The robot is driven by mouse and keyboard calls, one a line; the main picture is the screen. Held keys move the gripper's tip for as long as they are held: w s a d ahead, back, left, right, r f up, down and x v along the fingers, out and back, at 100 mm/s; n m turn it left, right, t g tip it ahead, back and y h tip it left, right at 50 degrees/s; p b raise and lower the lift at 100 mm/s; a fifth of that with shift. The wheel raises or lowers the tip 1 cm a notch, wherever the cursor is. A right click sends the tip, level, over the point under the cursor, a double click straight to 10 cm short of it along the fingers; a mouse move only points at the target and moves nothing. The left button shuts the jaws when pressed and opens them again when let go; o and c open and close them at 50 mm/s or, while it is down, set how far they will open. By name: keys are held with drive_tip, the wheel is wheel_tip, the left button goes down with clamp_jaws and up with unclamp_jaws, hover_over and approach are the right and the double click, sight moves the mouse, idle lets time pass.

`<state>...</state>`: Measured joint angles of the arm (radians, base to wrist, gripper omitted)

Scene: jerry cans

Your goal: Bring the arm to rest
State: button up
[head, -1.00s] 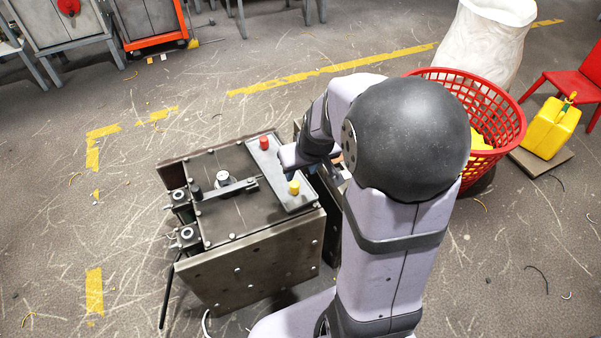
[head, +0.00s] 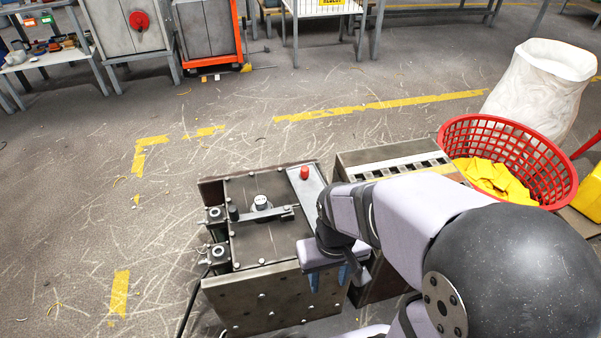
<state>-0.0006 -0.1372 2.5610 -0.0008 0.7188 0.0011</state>
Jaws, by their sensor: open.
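My gripper (head: 328,277) points down by the front right edge of a metal machine box (head: 247,230). Its two blue fingertips are apart, with nothing seen between them. I cannot tell whether it touches the box. My arm bends from the lower right corner across to the box. A red button (head: 304,173) stands on the grey panel strip (head: 308,194) behind my gripper. The near end of the strip is hidden by my gripper and wrist.
A slotted metal block (head: 385,165) stands right of the box, partly behind my arm. A red basket (head: 548,172) holds yellow cloth-like pieces (head: 495,178). A yellow jerry can (head: 590,196) is cut off at the right edge. A white sack (head: 540,85) stands behind.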

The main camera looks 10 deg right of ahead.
wheel_tip(320, 180, up, 28)
drive_tip(key=p, duration=2.7)
drive_tip(key=shift+p, duration=0.3)
